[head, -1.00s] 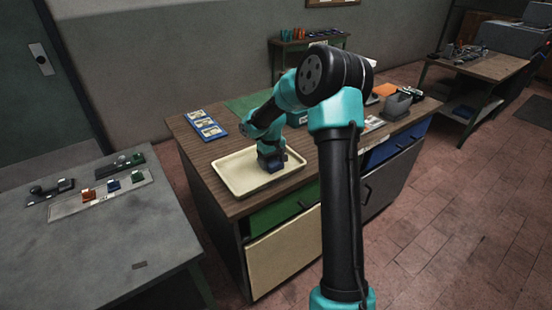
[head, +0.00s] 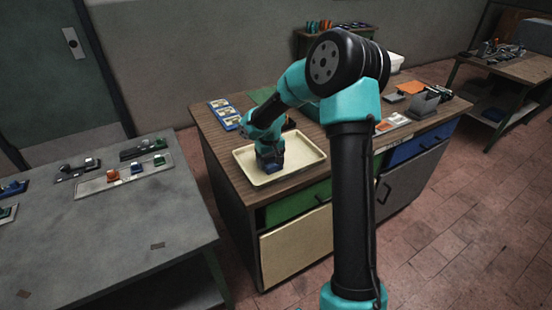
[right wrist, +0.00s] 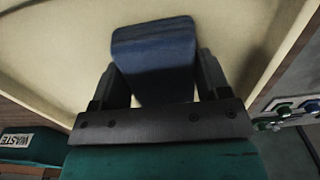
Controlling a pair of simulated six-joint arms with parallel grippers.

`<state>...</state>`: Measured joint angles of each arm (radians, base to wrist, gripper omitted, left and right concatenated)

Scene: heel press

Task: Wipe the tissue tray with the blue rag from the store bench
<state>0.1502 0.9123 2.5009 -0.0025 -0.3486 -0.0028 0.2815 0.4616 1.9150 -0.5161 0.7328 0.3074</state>
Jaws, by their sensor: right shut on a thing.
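The cream tissue tray (head: 306,148) lies on the wooden top of the middle bench in the head view. My right gripper (head: 269,152) is over the tray, left of its middle, pointing down. It is shut on the blue rag (right wrist: 153,55), which shows as a dark blue pad between the black fingers in the right wrist view. In the head view the rag (head: 270,164) appears low over the tray floor. I cannot tell for certain whether it touches. The cream tray floor (right wrist: 60,55) fills much of the wrist view. My left gripper is not in view.
Blue-framed cards (head: 224,114) lie behind the tray. A grey table (head: 110,235) at left holds small coloured parts. A green box labelled WASTE (right wrist: 28,145) shows in the wrist view. Red-tiled floor lies at right.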

